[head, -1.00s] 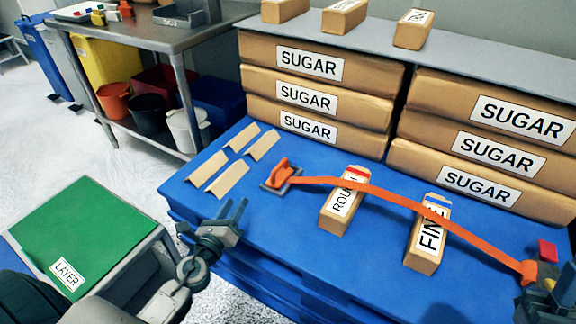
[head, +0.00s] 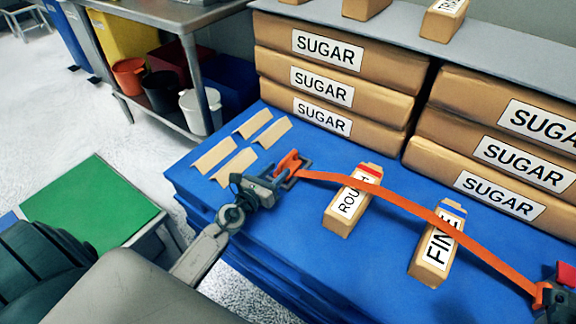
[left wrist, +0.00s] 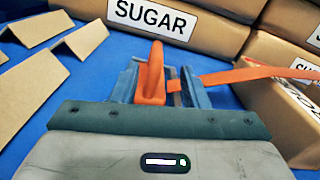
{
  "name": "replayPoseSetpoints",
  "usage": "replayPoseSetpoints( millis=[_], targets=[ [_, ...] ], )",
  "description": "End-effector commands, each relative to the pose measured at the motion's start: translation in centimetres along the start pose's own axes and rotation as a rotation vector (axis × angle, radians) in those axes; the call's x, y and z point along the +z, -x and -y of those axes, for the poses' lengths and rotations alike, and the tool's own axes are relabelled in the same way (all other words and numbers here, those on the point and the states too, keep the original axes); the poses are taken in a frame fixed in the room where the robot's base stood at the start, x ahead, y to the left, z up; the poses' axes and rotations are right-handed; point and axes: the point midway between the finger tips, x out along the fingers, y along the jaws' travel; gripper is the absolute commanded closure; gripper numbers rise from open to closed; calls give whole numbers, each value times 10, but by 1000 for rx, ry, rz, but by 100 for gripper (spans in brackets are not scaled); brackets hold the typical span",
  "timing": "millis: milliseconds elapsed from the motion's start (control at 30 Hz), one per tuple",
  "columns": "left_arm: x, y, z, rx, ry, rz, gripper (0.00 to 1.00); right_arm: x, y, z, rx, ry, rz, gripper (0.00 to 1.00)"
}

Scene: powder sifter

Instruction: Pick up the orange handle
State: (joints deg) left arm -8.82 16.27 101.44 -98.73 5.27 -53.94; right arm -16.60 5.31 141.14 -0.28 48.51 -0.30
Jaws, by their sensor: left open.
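The orange handle (head: 288,163) sits on the blue surface at the near end of the folded cardboard pieces, with an orange strap (head: 420,215) running from it to the right. My left gripper (head: 275,178) is right at the handle. In the left wrist view the handle (left wrist: 152,75) stands between the two fingers of the open left gripper (left wrist: 158,85), and the strap (left wrist: 250,74) leaves to the right. I cannot tell whether a finger touches it. An orange end piece (head: 541,294) of the strap is at the lower right.
The strap passes over the ROUGH box (head: 343,215) and the FINE box (head: 432,262). Large SUGAR bags (head: 322,88) are stacked behind. Folded cardboard pieces (head: 238,163) lie to the left on the blue surface (head: 320,265). A green-topped stand (head: 95,205) is at the left.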

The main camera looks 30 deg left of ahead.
Motion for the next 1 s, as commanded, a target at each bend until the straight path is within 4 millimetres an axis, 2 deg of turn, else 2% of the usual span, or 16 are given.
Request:
replayPoseSetpoints(
  millis=[100,233,533,567,767,1000],
  targets=[
    [4,-20,-5,0,1,3,59,0,0,0,-1,0,2,64],
    [3,-36,-5,0,3,2,59,0,1,0,-1,0,2,64],
    [3,-42,-5,0,1,0,59,0,1,0,-1,0,3,64],
    [3,-42,-5,0,1,1,61,0,1,0,-1,0,2,64],
    [3,-42,-5,0,1,1,100,0,1,0,-1,0,1,64],
    [3,-42,-5,0,2,1,100,0,0,0,-1,0,-2,64]
  ],
)
